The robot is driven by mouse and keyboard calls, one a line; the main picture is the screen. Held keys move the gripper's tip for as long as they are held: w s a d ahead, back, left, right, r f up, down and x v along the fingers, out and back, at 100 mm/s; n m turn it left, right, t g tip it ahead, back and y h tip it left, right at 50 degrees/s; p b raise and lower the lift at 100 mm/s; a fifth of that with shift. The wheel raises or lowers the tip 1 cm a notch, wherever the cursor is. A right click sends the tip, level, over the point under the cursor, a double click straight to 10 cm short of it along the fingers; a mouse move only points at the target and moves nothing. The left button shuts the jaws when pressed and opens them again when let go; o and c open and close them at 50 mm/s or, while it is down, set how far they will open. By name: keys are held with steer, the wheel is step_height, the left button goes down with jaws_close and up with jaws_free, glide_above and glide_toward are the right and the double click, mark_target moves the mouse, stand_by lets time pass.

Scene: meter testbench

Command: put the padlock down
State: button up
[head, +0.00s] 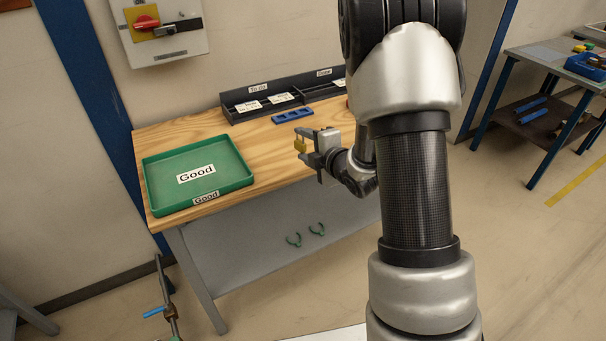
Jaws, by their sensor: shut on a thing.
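A small yellow padlock (300,145) is held at the tip of my gripper (304,142), near the front edge of the workbench. My gripper is shut on it and points to the left. The padlock appears above the wooden bench top (262,140), apart from the green tray; its exact height cannot be told. Part of the padlock is hidden by the fingers.
A green tray (148,186) marked "Good" lies empty on the bench's left. A dark divided tray (232,114) with labels stands at the back. A blue block with holes (292,115) lies before it. A switch box (190,45) hangs on the wall.

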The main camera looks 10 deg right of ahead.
step_height(320, 180, down, 8)
steer(key=shift+r+b, duration=0.25)
steer(key=shift+b, duration=0.1)
steer(key=shift+f+b, duration=0.2)
steer(key=shift+b, duration=0.15)
steer(key=o, duration=1.1)
steer(key=shift+r, duration=0.1)
